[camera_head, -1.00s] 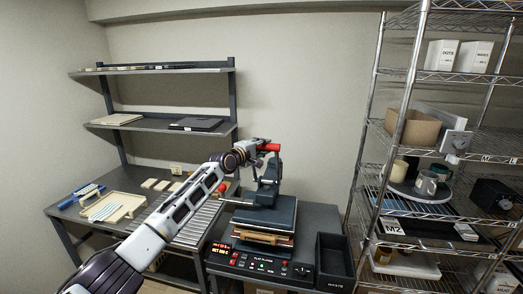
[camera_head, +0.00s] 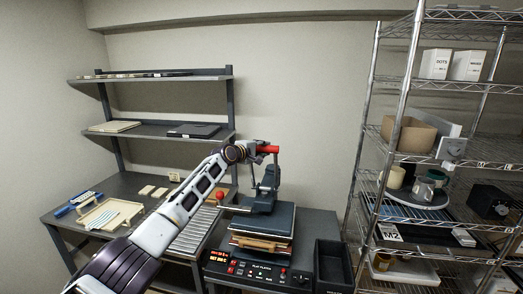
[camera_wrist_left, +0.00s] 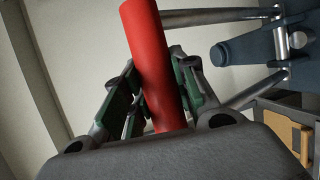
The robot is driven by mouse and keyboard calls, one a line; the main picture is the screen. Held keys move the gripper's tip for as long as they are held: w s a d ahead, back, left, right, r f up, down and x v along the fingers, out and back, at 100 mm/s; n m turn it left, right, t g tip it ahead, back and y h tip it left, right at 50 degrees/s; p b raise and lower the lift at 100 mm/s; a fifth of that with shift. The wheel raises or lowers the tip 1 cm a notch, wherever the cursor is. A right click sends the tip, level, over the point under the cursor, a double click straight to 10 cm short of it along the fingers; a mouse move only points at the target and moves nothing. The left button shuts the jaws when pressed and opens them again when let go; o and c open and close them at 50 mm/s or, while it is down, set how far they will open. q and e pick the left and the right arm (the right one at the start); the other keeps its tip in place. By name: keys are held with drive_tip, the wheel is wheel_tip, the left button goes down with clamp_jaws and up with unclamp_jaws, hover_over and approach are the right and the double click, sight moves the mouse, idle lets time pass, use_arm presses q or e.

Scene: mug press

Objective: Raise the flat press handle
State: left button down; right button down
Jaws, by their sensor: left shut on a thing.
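The flat press (camera_head: 263,222) stands on the dark bench with its upper platen over a stack that includes a tan layer (camera_head: 262,243). Its red handle (camera_head: 267,149) is up high at the top of the press. My left gripper (camera_head: 257,149) reaches it from the left and is shut on the red grip. In the left wrist view the red handle (camera_wrist_left: 152,60) runs between the green-padded fingers (camera_wrist_left: 150,100). Part of the grip is hidden by the fingers. My right gripper is not in view.
A control panel (camera_head: 257,268) with lit red displays fronts the press. An empty black bin (camera_head: 333,266) stands to its right. A wire rack (camera_head: 400,140) with mugs and boxes is at the right. A bench with a beige tray (camera_head: 112,214) is at the left.

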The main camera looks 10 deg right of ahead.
use_arm(q)
drive_tip(key=c, duration=1.1)
unclamp_jaws()
drive_tip(key=shift+s+a+r, duration=0.1)
drive_tip(key=shift+s+a, duration=0.1)
drive_tip(key=shift+v, duration=5.7)
